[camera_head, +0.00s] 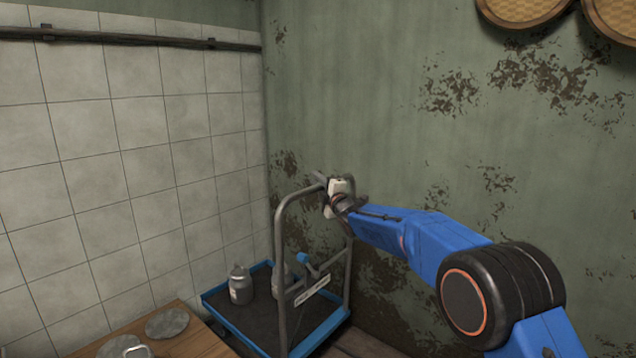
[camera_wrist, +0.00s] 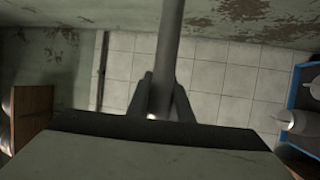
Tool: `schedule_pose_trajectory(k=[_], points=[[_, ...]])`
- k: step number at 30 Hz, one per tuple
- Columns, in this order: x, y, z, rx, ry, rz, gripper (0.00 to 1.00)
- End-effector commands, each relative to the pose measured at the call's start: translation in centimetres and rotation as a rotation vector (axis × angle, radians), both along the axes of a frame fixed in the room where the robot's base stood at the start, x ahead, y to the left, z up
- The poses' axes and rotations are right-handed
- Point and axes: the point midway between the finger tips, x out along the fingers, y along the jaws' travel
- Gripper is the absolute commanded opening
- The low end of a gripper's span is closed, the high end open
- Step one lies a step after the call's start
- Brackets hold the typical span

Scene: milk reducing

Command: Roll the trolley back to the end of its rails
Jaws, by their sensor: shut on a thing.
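The trolley (camera_head: 262,340) has a blue-rimmed tray and a tall grey tube handle (camera_head: 280,240). It stands by the corner of the tiled wall and the green wall in the head view. My gripper (camera_head: 325,186) is at the top of the handle. In the wrist view my gripper (camera_wrist: 162,105) is shut on the grey handle tube (camera_wrist: 170,45). A piece of the trolley's blue rim (camera_wrist: 294,95) shows at the right edge of the wrist view. The rails under the trolley are hidden.
A grey metal can (camera_head: 240,286) stands on the trolley's tray, with another pale vessel partly behind the handle. A wooden table (camera_head: 190,345) with flat grey lids (camera_head: 167,322) is close to the trolley's left. The green wall (camera_head: 400,120) rises behind my arm.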

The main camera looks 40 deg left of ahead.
Motion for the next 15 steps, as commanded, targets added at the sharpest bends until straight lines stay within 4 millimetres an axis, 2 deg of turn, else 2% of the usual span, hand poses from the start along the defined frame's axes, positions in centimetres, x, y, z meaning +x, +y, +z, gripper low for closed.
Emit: schedule_pose_trajectory(k=[2,3,4,15], points=[[-0.12,0.15,-0.06,0.000,0.000,0.001,0.00],[-0.12,0.14,-0.05,0.000,0.000,0.001,0.29],[-0.12,0.14,-0.05,0.000,0.000,0.001,0.36],[-0.15,-0.13,0.04,0.001,-0.001,0.001,0.38]])
